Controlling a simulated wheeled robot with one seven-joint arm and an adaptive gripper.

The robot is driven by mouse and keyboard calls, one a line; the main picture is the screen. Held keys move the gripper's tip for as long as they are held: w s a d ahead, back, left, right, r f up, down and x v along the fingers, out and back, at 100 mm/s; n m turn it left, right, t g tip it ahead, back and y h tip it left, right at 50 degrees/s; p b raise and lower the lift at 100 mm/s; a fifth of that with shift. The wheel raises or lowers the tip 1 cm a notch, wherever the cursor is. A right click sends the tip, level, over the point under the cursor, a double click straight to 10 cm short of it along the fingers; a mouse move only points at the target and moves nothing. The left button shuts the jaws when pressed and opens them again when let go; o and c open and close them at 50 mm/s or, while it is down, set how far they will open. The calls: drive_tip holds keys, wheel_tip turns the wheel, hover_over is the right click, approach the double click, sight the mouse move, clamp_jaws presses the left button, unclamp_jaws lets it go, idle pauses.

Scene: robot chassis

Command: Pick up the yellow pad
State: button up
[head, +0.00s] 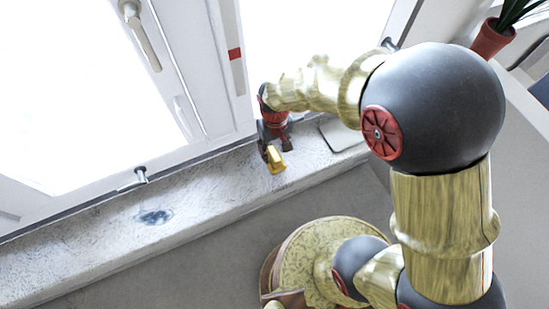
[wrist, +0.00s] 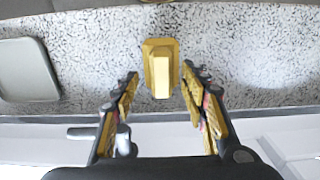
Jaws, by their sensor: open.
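The yellow pad (wrist: 161,68) lies on the speckled stone sill, near the middle of the wrist view. In the head view the yellow pad (head: 275,160) shows just below my gripper (head: 270,150), near the sill's front edge. My gripper (wrist: 160,85) is open, its two fingers spread to the left and right in the wrist view. The near end of the pad reaches toward the gap between the fingertips. The fingers do not appear to touch it.
The window sill (head: 100,235) runs along a white-framed window with a handle (head: 140,35). A light grey flat object (head: 341,134) lies on the sill right of my gripper. A dark blue mark (head: 155,216) is farther left. A red-potted plant (head: 493,38) stands at top right.

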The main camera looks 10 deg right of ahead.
sight(274, 153)
wheel_tip(274, 153, down, 3)
drive_tip(key=shift+a+f, duration=0.1)
drive_tip(key=shift+a, duration=0.05)
drive_tip(key=c, duration=0.3)
drive_tip(key=c, duration=0.8)
clamp_jaws()
